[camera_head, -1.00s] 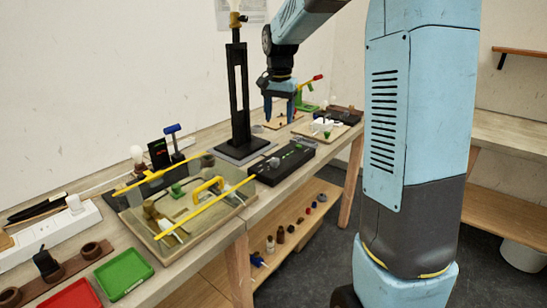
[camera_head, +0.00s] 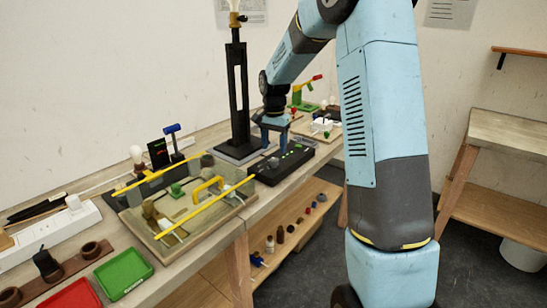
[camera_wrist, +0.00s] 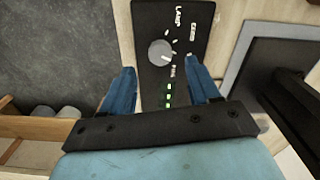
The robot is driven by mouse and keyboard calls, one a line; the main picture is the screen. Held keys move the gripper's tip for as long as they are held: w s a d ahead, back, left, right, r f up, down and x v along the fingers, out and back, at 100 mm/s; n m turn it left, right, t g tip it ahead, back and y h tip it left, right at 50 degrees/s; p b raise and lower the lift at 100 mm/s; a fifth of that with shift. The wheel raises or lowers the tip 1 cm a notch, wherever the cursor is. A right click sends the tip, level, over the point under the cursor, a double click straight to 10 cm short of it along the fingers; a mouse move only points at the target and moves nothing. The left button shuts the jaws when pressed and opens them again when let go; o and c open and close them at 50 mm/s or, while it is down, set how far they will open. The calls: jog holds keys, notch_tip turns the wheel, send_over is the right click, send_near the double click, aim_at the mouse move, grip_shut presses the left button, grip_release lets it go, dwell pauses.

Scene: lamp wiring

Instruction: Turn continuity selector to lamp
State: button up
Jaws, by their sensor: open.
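The continuity tester is a black box (camera_head: 285,170) on the table, and its panel also fills the top middle of the wrist view (camera_wrist: 147,14). Its selector is a round grey knob (camera_wrist: 160,52) with white marks around it. The label LAMP (camera_wrist: 179,17) is above and right of the knob; the other labels are too small to read surely. Green lights (camera_wrist: 169,95) show below the knob. My gripper (camera_wrist: 161,66) is open above the panel, its blue fingers either side of the knob in the picture and apart from it. In the head view my gripper (camera_head: 274,132) hangs over the box.
A tall black stand (camera_head: 238,95) on a grey base is close behind the box. A board with yellow bars (camera_head: 185,205) lies to the left. Green (camera_head: 124,272) and red (camera_head: 75,296) trays are at the front left. Small parts sit on the shelf below.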

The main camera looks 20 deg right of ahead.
aim_at(274, 159)
jog(key=shift+f, duration=2.6)
jog(key=c, duration=1)
jog(key=shift+a, duration=0.1)
jog(key=shift+c, duration=0.2)
